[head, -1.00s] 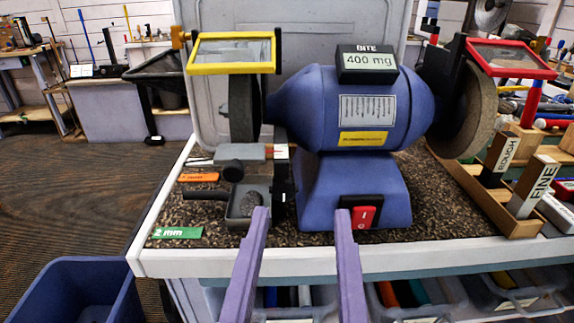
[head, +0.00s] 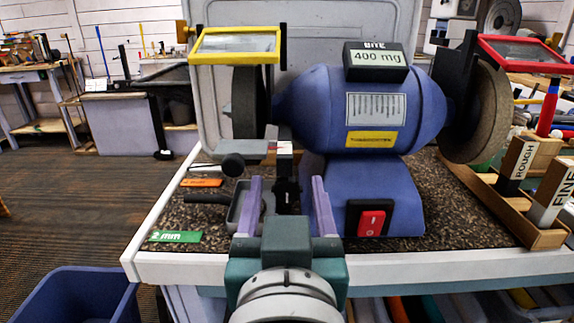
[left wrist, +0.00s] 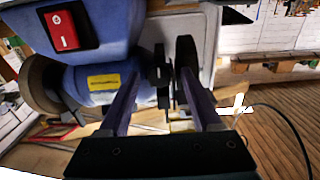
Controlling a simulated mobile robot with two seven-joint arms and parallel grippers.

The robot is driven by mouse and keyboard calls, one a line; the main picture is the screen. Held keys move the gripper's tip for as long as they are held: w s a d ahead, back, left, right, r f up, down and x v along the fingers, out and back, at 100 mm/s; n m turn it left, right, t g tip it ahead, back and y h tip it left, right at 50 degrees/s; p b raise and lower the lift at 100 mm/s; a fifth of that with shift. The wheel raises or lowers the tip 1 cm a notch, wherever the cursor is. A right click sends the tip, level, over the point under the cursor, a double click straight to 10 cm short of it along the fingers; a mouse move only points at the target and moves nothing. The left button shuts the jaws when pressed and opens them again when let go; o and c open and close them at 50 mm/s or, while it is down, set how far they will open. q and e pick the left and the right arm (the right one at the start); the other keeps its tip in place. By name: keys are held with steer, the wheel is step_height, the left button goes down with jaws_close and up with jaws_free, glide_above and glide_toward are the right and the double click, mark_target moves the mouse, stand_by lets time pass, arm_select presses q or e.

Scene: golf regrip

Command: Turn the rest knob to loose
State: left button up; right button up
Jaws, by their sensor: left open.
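The tool rest (head: 252,150) is a grey block at the left wheel of the blue bench grinder (head: 345,105). A black round knob (head: 233,164) sticks out at its left side. A dark upright part (head: 287,190) with a small white mark stands below the rest; I cannot tell which of these is the rest knob or read a loose mark. My left gripper (head: 285,182) is open, its two purple fingers pointing at the grinder, one on each side of the dark part. In the left wrist view, my left gripper (left wrist: 160,78) has a dark part between its fingers. Contact cannot be told.
The red switch (head: 372,222) is just right of my left gripper. A grey cup (head: 240,208) sits to its left, with a green 2 mm tag (head: 175,237) farther left. The wooden tray (head: 500,205) with stone blocks is at right. A blue bin (head: 75,290) stands on the floor.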

arm_select(q)
jaws_close()
stand_by(0.5)
